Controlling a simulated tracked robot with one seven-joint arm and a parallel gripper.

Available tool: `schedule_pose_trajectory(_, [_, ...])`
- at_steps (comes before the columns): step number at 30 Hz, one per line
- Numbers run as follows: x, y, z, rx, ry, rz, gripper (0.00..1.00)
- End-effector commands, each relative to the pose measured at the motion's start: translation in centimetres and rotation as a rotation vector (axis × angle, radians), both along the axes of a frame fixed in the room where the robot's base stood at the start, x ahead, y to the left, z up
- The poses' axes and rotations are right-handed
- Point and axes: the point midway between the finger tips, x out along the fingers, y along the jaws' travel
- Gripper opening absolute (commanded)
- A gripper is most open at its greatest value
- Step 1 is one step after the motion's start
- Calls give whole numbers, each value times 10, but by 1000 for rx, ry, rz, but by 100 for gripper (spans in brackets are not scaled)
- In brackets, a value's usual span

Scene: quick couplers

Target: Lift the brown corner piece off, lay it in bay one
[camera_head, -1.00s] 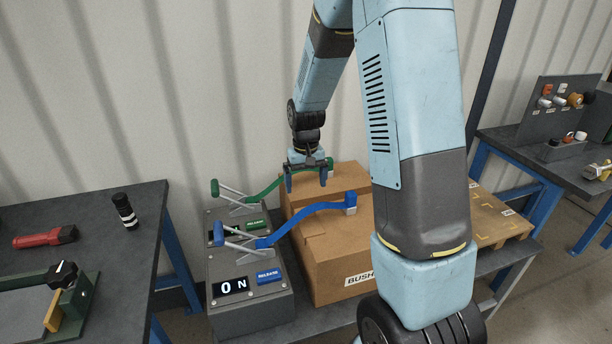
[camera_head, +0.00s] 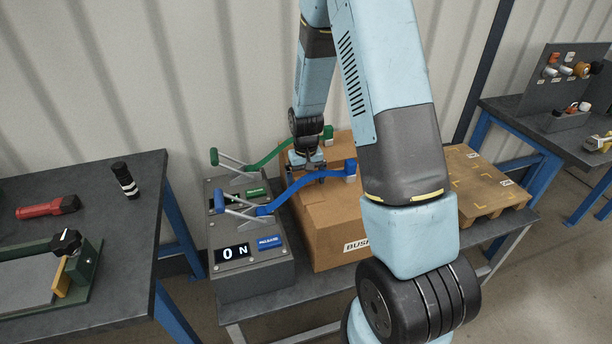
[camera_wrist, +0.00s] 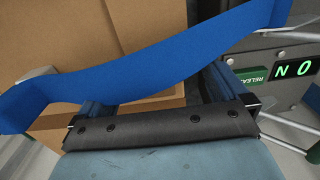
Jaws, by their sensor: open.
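My gripper (camera_head: 307,176) is open over the top of a cardboard box (camera_head: 335,225), close behind a blue strap (camera_head: 300,187). In the wrist view the strap (camera_wrist: 165,75) crosses the picture, and my gripper's two fingers (camera_wrist: 165,95) reach towards it; I cannot tell whether they touch. Tan cardboard (camera_wrist: 60,45) shows around the strap. I cannot single out the brown corner piece with certainty; it may blend with the box or be hidden by the strap and gripper. A low wooden platform (camera_head: 480,203) with yellow corner marks is on the right; I cannot read which mark is bay one.
A grey console (camera_head: 252,275) with blue and green levers stands left of the box. A green strap (camera_head: 270,157) runs behind the gripper. A left bench (camera_head: 110,200) holds a red torch (camera_head: 48,207); a right bench (camera_head: 545,135) carries a panel of fittings.

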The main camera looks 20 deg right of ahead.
Motion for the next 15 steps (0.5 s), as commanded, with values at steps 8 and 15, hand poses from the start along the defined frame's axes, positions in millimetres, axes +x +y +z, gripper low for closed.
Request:
schedule_pose_trajectory(8, [0,0,0,0,0,1,91])
schedule_pose_trajectory(15, [0,1,0,0,0,1,68])
